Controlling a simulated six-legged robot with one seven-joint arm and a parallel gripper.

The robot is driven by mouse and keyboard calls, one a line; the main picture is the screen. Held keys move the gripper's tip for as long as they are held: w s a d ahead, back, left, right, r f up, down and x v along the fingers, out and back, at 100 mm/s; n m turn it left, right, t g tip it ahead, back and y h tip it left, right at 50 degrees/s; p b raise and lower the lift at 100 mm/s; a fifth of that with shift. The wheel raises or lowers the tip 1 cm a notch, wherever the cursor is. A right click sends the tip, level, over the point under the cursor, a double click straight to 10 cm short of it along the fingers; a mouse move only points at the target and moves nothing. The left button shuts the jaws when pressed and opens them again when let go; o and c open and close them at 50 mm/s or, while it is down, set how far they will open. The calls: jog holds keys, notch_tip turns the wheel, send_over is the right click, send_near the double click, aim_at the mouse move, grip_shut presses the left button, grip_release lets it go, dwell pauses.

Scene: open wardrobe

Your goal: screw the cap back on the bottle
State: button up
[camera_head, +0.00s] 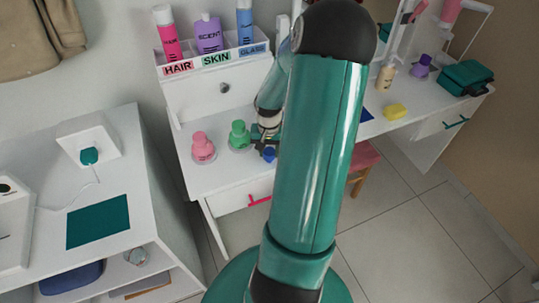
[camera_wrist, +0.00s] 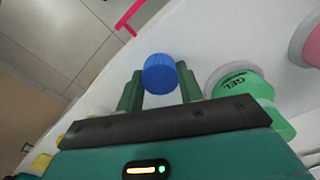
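A small blue ridged cap (camera_wrist: 160,73) sits between the two green fingers of my gripper (camera_wrist: 160,80) in the wrist view. The fingers appear to touch it on both sides. In the head view my gripper (camera_head: 264,141) is over the front of the white dresser, with the blue cap (camera_head: 269,154) at its tip. A green bottle (camera_head: 239,136) stands just left of my gripper; in the wrist view this green container (camera_wrist: 240,84) reads GEL. A pink bottle (camera_head: 203,148) stands farther left. I cannot make out an open bottle neck; my arm hides part of the dresser top.
A white rack (camera_head: 217,62) labelled HAIR, SKIN and GLASS holds pink, purple and blue bottles. A red drawer handle (camera_head: 259,200) is below the dresser top. At right, a desk holds a beige bottle (camera_head: 386,77), yellow object (camera_head: 396,111) and green box (camera_head: 466,77).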

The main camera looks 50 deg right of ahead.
aim_at(269, 151)
jog(key=shift+r, duration=2.5)
